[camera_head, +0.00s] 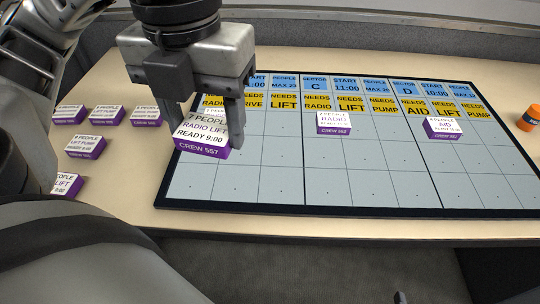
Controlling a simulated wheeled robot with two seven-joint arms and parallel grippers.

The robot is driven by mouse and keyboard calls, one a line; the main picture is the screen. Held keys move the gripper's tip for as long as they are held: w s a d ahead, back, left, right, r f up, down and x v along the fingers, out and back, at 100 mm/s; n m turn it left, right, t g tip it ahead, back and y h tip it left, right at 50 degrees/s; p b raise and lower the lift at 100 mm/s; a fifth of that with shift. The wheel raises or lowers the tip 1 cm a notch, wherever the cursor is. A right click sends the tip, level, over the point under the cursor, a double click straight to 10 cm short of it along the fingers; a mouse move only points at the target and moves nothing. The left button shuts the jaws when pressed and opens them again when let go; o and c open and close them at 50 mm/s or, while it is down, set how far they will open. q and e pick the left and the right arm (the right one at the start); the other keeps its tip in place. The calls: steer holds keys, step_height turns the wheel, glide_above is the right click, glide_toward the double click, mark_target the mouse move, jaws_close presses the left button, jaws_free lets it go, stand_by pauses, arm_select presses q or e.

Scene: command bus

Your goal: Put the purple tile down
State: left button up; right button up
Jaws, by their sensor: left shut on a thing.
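The purple tile (201,137), with a white top reading "7 people, radio lift, ready 9:00" and "crew 557" on its side, is between the fingers of my left gripper (205,132). The gripper is shut on it. The tile is over the left part of the grey gridded board (280,187); I cannot tell whether it touches the board. The gripper and tile hide part of the board's left headings. My right gripper is not in view.
Two purple tiles stand on the board, one in the middle (333,123) and one at the right (442,128). Several more, such as this one (85,147), lie on the table left of the board. An orange bottle (530,118) is at the right edge. The board's lower rows are clear.

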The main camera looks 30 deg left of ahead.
arm_select(q)
steer(key=shift+s+a+f+n, duration=0.15)
steer(key=shift+s+n, duration=0.3)
steer(key=shift+n, duration=0.55)
steer(key=shift+w+p, duration=0.4)
steer(key=shift+p, duration=0.45)
steer(key=shift+w+p, duration=0.3)
steer(key=shift+p, duration=0.3)
steer(key=shift+w+f+p, duration=0.15)
steer(key=shift+w+p, duration=0.15)
steer(key=shift+p, duration=0.25)
steer(key=w+f, duration=0.4)
steer(key=w, duration=0.3)
glide_above(270, 151)
steer(key=f, duration=0.2)
steer(key=s+f, duration=0.1)
steer(key=f, duration=0.1)
steer(key=shift+f, duration=0.2)
steer(key=shift+w+f, duration=0.4)
steer(key=shift+f, duration=0.05)
step_height(270, 151, down, 3)
steer(key=shift+w+f+p, duration=0.1)
steer(key=shift+p, duration=0.2)
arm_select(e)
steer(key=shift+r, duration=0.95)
